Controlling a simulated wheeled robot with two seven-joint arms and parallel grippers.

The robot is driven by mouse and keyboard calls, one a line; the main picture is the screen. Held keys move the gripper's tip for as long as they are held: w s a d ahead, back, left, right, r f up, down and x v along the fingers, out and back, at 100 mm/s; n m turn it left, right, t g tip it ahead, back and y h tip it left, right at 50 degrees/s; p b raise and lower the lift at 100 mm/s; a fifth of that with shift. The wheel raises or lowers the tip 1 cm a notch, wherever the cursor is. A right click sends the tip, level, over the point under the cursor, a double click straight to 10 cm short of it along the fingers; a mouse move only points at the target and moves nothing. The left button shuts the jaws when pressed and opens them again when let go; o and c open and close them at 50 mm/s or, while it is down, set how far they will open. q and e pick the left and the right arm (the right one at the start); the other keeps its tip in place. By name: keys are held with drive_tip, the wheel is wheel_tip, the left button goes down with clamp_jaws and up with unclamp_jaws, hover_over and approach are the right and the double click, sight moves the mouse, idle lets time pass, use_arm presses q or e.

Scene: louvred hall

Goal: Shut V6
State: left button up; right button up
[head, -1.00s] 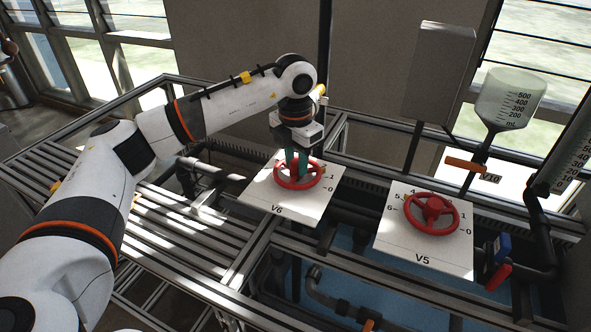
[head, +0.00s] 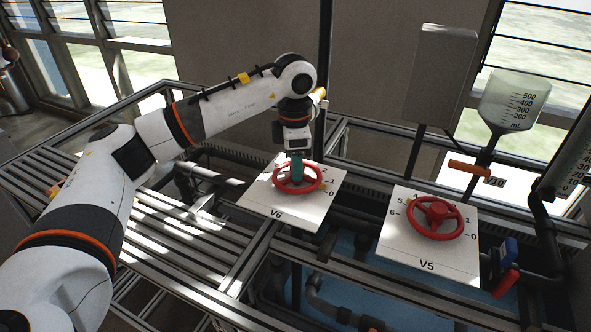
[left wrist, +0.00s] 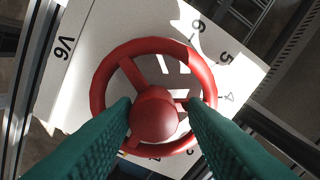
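The V6 valve has a red handwheel (head: 318,184) on a white plate (head: 262,206) with a number scale. In the left wrist view, its red wheel (left wrist: 107,70) fills the middle, with a round hub and spokes. My left gripper (head: 297,176) is over the wheel, pointing down. In the left wrist view, its two green fingers (left wrist: 160,106) are apart, one on each side of the hub, with a gap visible at the right finger. They hide the lower part of the wheel and some numbers. My right gripper is not in view.
The V5 valve, a similar red handwheel (head: 437,218) on a white plate (head: 420,262), stands to the right. Behind it are an orange V10 handle (head: 468,169), a measuring vessel (head: 513,101) and a grey panel (head: 440,72). Metal frame rails and pipes surround the plates.

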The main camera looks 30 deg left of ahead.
use_arm(q)
drive_tip(key=shift+s+d+f, duration=0.2)
drive_tip(key=shift+s+f, duration=0.05)
drive_tip(key=shift+f, duration=0.25)
drive_tip(key=shift+s+d+f, duration=0.15)
drive_tip(key=shift+s+f, duration=0.05)
drive_tip(key=shift+f, duration=0.25)
drive_tip(key=r+p, duration=0.2)
drive_tip(key=r, duration=0.1)
drive_tip(key=r+p, duration=0.2)
drive_tip(key=r, duration=0.2)
drive_tip(key=shift+w+a+r+p, duration=0.15)
drive_tip(key=shift+w+p, duration=0.05)
drive_tip(key=shift+p, duration=0.2)
drive_tip(key=shift+w, duration=0.1)
